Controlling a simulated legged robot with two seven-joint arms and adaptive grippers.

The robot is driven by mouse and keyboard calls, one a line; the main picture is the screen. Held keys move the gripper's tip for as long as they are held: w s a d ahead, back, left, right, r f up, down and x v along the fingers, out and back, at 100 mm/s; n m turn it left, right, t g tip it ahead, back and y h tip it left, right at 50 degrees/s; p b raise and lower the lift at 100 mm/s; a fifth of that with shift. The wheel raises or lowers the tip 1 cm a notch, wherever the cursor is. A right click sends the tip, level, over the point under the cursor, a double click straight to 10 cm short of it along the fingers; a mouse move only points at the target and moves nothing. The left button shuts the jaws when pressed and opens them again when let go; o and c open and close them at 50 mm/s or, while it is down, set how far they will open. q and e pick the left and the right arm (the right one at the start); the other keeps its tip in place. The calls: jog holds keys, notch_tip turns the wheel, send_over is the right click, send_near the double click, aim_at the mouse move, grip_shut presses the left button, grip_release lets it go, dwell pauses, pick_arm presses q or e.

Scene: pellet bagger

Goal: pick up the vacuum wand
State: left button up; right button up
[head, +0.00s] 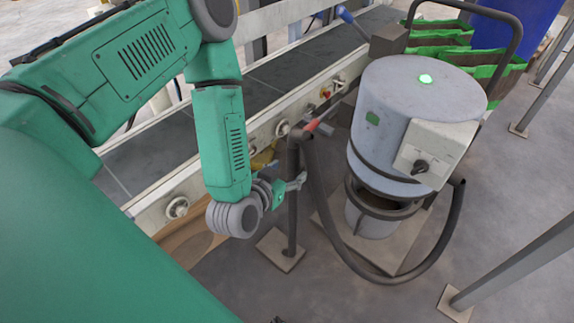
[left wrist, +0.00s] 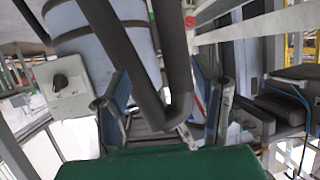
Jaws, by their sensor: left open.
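The vacuum wand (head: 308,150) is a dark tube at the top of a thin upright post (head: 292,200), with a red part near its upper end. A dark hose loops from it to the grey vacuum. My left gripper (head: 297,184) is open beside the post, below the red part. In the left wrist view, two dark tubes (left wrist: 122,45) meet in a V between the spread fingers of the gripper (left wrist: 165,100). I cannot tell there which tube is wand, hose or post, or whether a finger touches one. My right gripper is not in view.
The grey vacuum (head: 410,105) with a green light stands right of the post. A conveyor (head: 270,80) with a pale side rail runs behind my left arm. Green-edged bags (head: 440,35) stand at the back. A metal leg (head: 510,265) crosses the lower right.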

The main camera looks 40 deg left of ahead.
aim_at(289, 164)
pick_arm(q)
jog(key=w+a+f, duration=0.2)
jog(key=w, duration=0.1)
jog(key=shift+a+b, duration=0.25)
jog(key=shift+b, duration=0.05)
jog(key=b+x, duration=0.1)
jog(key=x, duration=0.2)
jog(key=shift+w+f, duration=0.15)
jog(key=shift+f, duration=0.15)
jog(key=shift+w+d, duration=0.3)
jog(key=shift+w, duration=0.1)
jog(key=shift+a, duration=0.1)
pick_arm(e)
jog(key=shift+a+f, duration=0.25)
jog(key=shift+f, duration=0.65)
pick_arm(q)
jog(key=shift+a, duration=0.35)
grip_shut()
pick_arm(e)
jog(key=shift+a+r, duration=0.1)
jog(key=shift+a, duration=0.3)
